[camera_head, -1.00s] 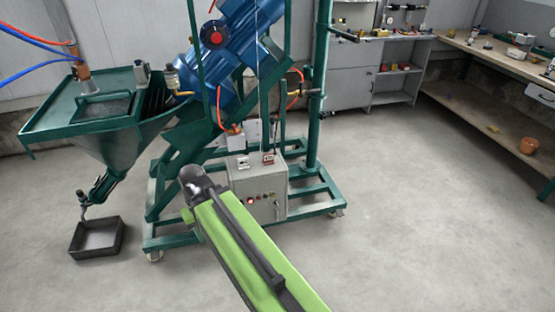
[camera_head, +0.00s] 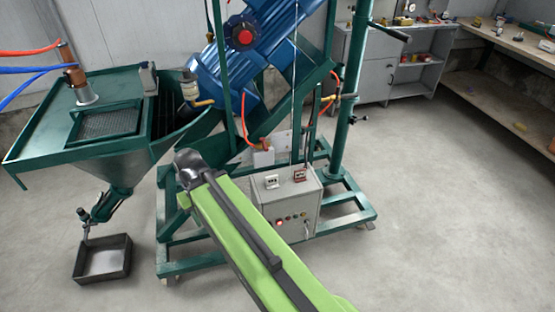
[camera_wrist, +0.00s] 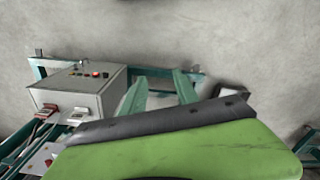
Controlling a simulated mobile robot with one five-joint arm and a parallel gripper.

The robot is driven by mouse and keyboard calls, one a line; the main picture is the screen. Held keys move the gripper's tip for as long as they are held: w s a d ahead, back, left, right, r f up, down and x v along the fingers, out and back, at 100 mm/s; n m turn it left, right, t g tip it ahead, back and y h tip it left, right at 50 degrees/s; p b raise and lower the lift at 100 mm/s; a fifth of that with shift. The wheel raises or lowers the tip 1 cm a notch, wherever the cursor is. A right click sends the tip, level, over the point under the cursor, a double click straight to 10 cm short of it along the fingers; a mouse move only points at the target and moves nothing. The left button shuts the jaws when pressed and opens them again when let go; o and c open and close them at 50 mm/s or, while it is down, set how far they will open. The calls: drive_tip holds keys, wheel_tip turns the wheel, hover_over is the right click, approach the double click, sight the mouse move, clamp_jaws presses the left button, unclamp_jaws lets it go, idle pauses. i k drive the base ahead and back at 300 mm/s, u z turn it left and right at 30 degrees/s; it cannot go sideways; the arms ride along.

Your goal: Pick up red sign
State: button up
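A small red sign (camera_head: 299,175) stands on top of the grey control box (camera_head: 290,205), towards its right side. A small white and black sign (camera_head: 271,181) stands to its left. In the wrist view the box is seen from above, with the red sign (camera_wrist: 46,110) at the left of its top and the white sign (camera_wrist: 82,112) to the right. My green arm reaches up from the bottom in the head view, its dark end left of the box. My gripper's fingers do not show in either view. Nothing seen touches the red sign.
A green machine frame with a blue motor (camera_head: 255,55) rises behind and around the box. A hopper (camera_head: 115,150) and a black tray (camera_head: 103,260) are at left. A grey cabinet (camera_head: 375,75) and workbench (camera_head: 510,45) stand at the back right. Floor at right is clear.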

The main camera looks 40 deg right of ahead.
sight(299, 176)
drive_tip(key=z, duration=0.05)
drive_tip(key=i, duration=1.15)
